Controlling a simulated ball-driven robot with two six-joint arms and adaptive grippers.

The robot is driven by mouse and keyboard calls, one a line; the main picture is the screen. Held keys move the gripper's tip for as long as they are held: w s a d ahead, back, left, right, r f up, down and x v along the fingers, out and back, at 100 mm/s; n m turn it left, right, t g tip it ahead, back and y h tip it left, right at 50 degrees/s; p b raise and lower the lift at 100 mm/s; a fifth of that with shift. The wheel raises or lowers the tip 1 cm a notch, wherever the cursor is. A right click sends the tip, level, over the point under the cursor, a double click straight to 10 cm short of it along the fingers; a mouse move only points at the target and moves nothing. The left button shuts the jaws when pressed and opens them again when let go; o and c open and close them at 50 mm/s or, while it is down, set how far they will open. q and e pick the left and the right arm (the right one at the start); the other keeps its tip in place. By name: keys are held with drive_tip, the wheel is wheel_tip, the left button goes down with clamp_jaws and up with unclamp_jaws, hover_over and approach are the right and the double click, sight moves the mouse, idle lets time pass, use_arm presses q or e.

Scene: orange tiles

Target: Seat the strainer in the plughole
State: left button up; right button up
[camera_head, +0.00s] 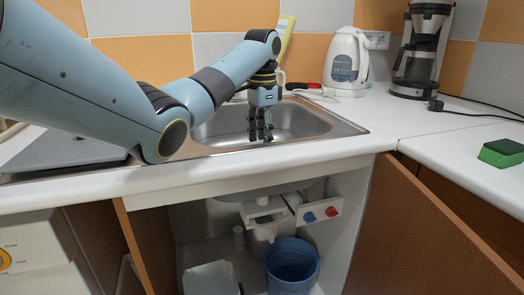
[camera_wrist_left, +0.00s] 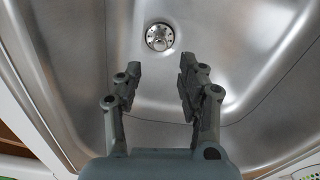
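My left gripper (camera_head: 260,137) points down into the steel sink basin (camera_head: 300,121) in the head view. In the left wrist view the same gripper (camera_wrist_left: 160,72) has its two fingers apart, with nothing visible between them. Beyond the fingertips, a round metal piece with small dark holes (camera_wrist_left: 159,37) lies at the plughole in the basin floor. I cannot tell whether it is the strainer or the drain's own fitting, or how it sits. The fingers look apart from it. The plughole is hidden in the head view. My right gripper is not in view.
The basin rim (camera_head: 345,127) surrounds the gripper. A green sponge (camera_head: 501,152) lies at right. Below, the cupboard is open, with a blue bucket (camera_head: 291,262).

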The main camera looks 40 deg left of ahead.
use_arm(q)
drive_tip(key=shift+r, duration=1.35)
